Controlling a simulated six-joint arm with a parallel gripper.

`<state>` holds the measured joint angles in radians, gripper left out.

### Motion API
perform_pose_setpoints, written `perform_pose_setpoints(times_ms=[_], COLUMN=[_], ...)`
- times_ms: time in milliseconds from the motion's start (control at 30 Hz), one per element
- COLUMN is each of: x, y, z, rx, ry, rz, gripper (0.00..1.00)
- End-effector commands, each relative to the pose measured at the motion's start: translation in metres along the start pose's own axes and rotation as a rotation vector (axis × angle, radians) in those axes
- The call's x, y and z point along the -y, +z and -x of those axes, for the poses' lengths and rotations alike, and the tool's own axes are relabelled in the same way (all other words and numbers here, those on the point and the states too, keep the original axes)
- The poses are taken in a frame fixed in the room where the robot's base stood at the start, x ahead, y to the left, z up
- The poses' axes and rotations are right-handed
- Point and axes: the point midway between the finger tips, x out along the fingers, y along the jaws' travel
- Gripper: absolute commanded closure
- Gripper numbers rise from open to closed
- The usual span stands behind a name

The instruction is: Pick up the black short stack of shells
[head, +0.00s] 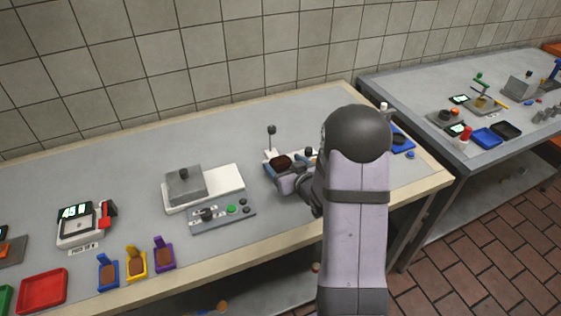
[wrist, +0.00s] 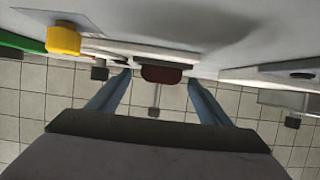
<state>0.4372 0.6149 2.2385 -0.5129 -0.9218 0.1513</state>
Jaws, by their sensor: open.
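My gripper (head: 288,172) is open over the grey table, its two blue fingers spread. A dark brown, rounded piece (head: 281,162) sits at the fingers. In the wrist view this dark reddish-brown piece (wrist: 160,74) lies between the fingertips, with a gap on each side. I cannot tell whether it is a stack of shells. A dark round item (head: 399,139) lies on a blue tray to the right of my arm, partly hidden; its kind is unclear. No clearly black stack of shells can be made out.
A white press (head: 205,190) with a grey plate and a button panel (head: 222,214) stand left of the gripper. Blue, yellow and purple holders (head: 136,264) with brown pieces line the front edge. A red tray (head: 43,290) is at far left. A second table (head: 450,100) stands right.

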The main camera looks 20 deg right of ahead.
Motion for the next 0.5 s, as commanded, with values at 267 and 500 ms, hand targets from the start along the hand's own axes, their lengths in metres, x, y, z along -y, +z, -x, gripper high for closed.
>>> perform_pose_setpoints(times_ms=[267, 500], x=[0.0005, 0.0004], y=[0.0004, 0.0005], z=[-0.0112, -0.0110], rx=[0.000, 0.000], ry=[-0.001, 0.000], rz=[0.000, 0.000], gripper=[0.27, 0.51])
